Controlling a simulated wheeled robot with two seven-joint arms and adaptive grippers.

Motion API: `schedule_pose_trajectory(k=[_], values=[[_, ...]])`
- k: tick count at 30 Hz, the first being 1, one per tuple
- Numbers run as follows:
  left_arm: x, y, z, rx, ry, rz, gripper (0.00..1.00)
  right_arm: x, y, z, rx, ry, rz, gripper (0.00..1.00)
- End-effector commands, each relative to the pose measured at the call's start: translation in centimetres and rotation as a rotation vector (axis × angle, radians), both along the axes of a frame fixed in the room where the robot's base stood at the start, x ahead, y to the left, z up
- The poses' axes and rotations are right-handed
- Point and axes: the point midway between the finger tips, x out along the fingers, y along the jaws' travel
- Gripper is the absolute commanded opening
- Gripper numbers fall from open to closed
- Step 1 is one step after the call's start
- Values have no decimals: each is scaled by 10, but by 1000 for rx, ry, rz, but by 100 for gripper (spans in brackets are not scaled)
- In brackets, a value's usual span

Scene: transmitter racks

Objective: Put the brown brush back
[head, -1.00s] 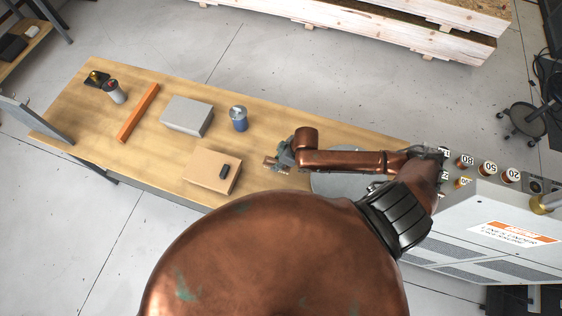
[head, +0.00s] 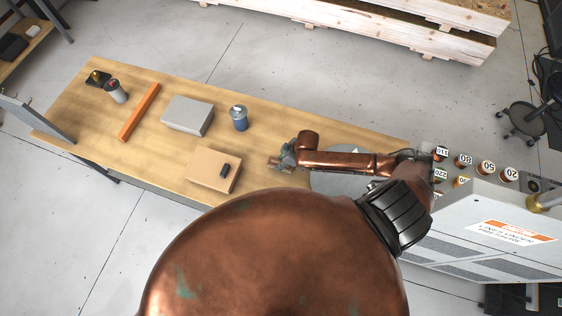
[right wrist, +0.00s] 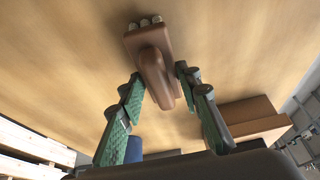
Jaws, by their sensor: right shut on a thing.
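The brown brush (right wrist: 152,62) shows in the right wrist view, with its pale bristle tufts at the far end and its handle between my fingers. My right gripper (right wrist: 160,76) is shut on it, one green finger on each side. In the head view the right gripper (head: 282,157) is over the wooden table, right of the blue canister, and only a small part of the brush (head: 272,161) shows at its tip. I cannot tell whether the brush touches the tabletop. My left gripper is not in view.
On the wooden table (head: 160,148) stand a tan box (head: 206,173) with a small dark object on it, a grey box (head: 186,115), the blue canister (head: 239,119) and an orange bar (head: 139,112). A grey disc (head: 333,183) lies under my arm. A grey cabinet (head: 490,250) stands right.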

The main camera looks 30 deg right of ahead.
Motion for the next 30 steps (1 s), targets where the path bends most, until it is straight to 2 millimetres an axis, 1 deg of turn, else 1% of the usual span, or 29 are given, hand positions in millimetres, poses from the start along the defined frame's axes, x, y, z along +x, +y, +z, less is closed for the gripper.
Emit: schedule_pose_trajectory(k=[1, 8, 16, 19, 23, 30], values=[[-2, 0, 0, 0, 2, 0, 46, 0, 0, -1, 1, 1, 0, 33], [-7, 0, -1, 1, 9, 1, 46, 0, 0, -1, 1, 1, 0, 48], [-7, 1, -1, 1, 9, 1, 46, 0, 0, 0, 0, 0, 0, 49], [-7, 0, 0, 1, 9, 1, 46, -1, -1, 5, -1, -1, 1, 49], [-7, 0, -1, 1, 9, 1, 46, -6, -6, 21, 0, -2, 1, 49], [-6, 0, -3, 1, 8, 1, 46, -21, -19, 68, -1, -1, 1, 49]])
